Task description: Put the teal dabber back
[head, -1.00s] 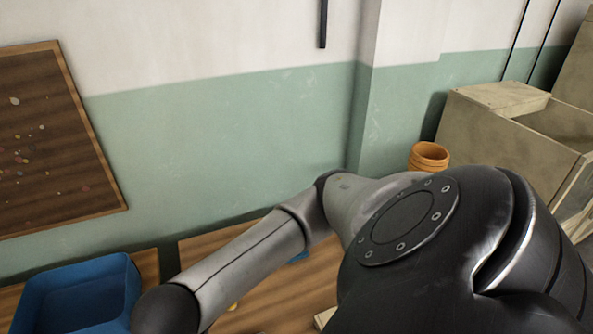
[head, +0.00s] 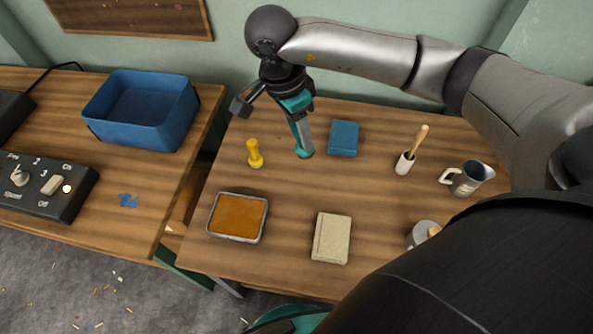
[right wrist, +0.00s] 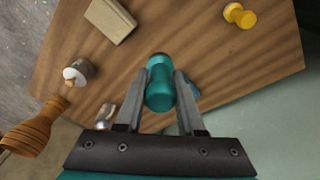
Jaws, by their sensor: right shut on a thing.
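My right gripper (head: 302,142) reaches down over the right table and is shut on the teal dabber (head: 306,153). In the right wrist view the dabber (right wrist: 160,92) shows as a teal cylinder between the two grey fingers. I cannot tell whether its lower end touches the table. A yellow dabber (head: 255,154) stands on the table to the left of it. A blue-teal block (head: 343,138) lies just to the right of it. My left gripper is not in view.
The table also holds an orange-filled tray (head: 238,217), a cream block (head: 331,238), a white cup with a wooden-handled tool (head: 405,163) and a metal jug (head: 470,178). A blue bin (head: 142,110) stands on the left table, beyond a gap.

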